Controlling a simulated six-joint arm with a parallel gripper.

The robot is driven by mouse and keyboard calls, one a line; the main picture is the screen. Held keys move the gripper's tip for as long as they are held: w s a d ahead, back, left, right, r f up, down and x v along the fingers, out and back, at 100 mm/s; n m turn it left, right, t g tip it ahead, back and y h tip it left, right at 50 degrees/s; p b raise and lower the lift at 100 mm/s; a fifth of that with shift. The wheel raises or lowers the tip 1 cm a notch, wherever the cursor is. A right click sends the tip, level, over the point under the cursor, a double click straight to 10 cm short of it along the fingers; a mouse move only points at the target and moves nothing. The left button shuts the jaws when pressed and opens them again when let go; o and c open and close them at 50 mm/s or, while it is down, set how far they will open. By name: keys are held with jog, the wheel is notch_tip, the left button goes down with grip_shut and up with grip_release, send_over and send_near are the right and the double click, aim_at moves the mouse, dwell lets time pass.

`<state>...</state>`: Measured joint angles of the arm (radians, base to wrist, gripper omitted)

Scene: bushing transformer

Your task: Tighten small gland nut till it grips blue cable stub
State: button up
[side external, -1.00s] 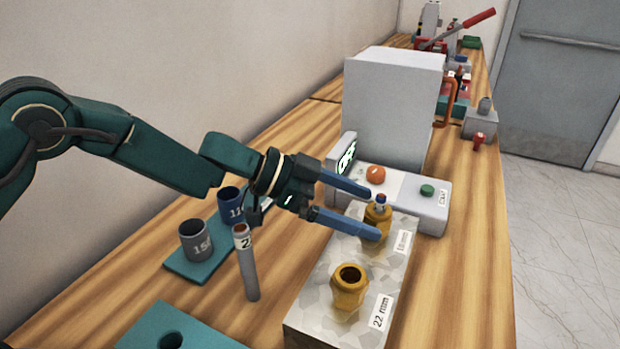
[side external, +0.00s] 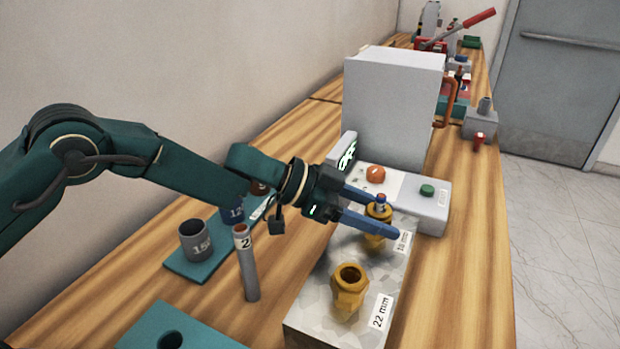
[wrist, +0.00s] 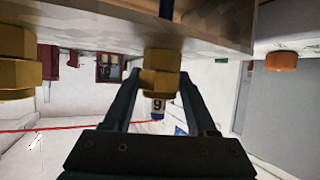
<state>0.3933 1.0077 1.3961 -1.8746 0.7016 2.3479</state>
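The small brass gland (side external: 372,243) stands upright on the grey block by the 18 mm label, with the small gland nut (side external: 378,211) on top. The blue cable stub (side external: 381,199) sticks up out of the nut. My gripper (side external: 387,217) reaches in from the left with its blue fingers on both sides of the nut. In the wrist view the fingers meet the nut (wrist: 160,82) on both sides with no clear gap, so it looks shut on it. The stub (wrist: 157,105), marked 9, shows past the nut. The far finger's tip is partly hidden.
The larger brass gland (side external: 348,288) stands empty on the block (side external: 320,305) by the 22 mm label. A grey 2-marked cable piece (side external: 246,265) stands left. A control box with orange knob (side external: 376,175) and green button (side external: 427,190) sits just behind.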

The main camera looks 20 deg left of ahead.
jog(key=shift+r+m+g+h, duration=0.1)
jog(key=shift+m+g+h, duration=0.4)
jog(key=shift+m+g, duration=0.65)
grip_shut()
jog(key=shift+m+g, duration=0.25)
jog(key=shift+g, duration=0.1)
jog(key=shift+d, duration=0.15)
jog(key=shift+s+m+g, duration=0.15)
jog(key=shift+m+g, duration=0.35)
jog(key=o, duration=1.6)
grip_release()
jog(key=shift+c, duration=0.2)
jog(key=shift+a, duration=0.2)
